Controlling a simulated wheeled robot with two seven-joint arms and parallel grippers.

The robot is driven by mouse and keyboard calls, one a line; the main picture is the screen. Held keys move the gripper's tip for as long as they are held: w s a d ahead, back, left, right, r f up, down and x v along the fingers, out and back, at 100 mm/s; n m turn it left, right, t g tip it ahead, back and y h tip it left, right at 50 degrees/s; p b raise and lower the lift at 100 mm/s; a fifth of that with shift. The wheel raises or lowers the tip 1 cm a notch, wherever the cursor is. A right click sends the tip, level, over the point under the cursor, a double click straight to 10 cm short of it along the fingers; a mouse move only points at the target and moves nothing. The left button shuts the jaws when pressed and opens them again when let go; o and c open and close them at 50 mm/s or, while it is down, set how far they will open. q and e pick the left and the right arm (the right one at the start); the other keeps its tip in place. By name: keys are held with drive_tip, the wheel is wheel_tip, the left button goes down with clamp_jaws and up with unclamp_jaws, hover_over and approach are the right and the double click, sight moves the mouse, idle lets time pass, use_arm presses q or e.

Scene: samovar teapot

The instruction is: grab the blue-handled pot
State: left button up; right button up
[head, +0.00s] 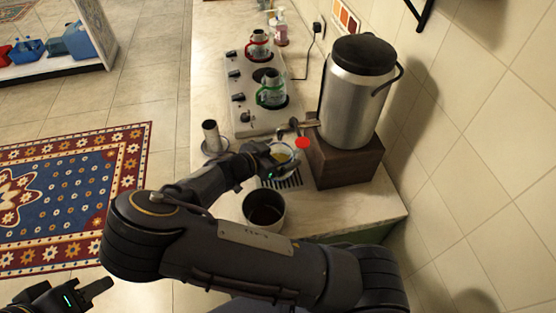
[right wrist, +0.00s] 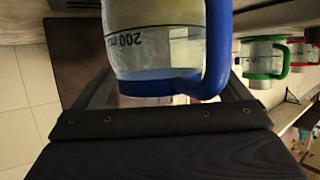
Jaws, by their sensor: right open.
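The blue-handled pot (head: 283,152) is a clear glass vessel beside the samovar's tap, partly hidden by my right gripper in the head view. In the right wrist view the glass pot (right wrist: 155,45) fills the upper middle, with a "200 ml" mark and its blue handle (right wrist: 217,45) on the right side. My right gripper (head: 272,165) is open, with its fingers on either side of the pot. Whether they touch it cannot be told. My left gripper (head: 80,294) is at the lower left, far from the pot, and cut by the frame edge.
The steel samovar (head: 352,98) stands on a wooden block (head: 345,163), close right of the pot. A metal bowl (head: 264,211) sits near my right arm.

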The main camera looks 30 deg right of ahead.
drive_tip(key=shift+c, duration=0.2)
drive_tip(key=c, duration=1.2)
drive_tip(key=shift+r, duration=0.15)
